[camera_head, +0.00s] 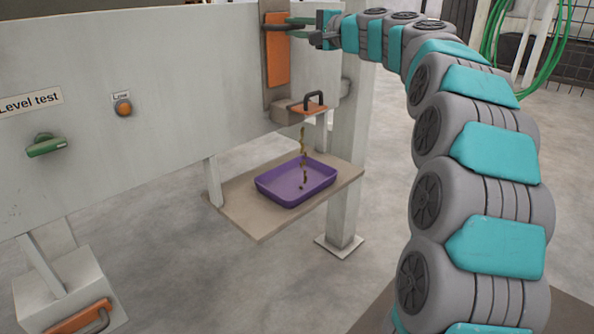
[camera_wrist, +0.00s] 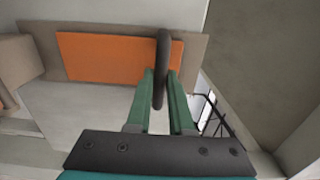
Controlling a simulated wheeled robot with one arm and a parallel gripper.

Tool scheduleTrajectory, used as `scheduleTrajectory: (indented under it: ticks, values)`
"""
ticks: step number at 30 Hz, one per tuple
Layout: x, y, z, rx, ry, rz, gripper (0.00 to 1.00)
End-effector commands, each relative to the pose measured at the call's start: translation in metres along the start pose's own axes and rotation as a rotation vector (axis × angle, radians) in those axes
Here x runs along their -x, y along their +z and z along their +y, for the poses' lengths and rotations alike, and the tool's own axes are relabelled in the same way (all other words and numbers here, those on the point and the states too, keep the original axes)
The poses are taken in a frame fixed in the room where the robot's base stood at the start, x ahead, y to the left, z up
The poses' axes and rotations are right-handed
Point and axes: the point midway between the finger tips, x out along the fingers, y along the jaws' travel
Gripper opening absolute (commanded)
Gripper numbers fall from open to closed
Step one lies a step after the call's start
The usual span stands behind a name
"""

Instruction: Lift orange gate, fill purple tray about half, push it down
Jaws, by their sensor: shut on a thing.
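The orange gate (camera_head: 278,55) is an upright orange plate in a brown frame on the machine's side; it also fills the upper part of the wrist view (camera_wrist: 105,58). A thin broken stream of brown pellets (camera_head: 303,145) falls from below the outlet. It drops into the purple tray (camera_head: 270,190), which lies on a brown shelf (camera_head: 245,222). Few pellets show on the tray's floor; the depth cannot be told.
A small orange plate with a dark handle (camera_head: 313,102) projects above the tray. A green knob (camera_head: 46,145) and an orange button (camera_head: 123,107) are on the grey panel. A pale post (camera_head: 347,165) rises beside the shelf.

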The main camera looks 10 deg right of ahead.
Motion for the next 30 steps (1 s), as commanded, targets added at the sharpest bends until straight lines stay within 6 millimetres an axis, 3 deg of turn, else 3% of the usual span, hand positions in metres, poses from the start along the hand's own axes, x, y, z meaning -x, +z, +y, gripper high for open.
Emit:
scheduleTrajectory:
  ticks: [17,30]
  values:
    - [0.001,-0.002,-0.033,0.0,-0.004,0.003,0.0]
    - [0.001,-0.001,-0.032,-0.001,-0.003,0.002,0.0]
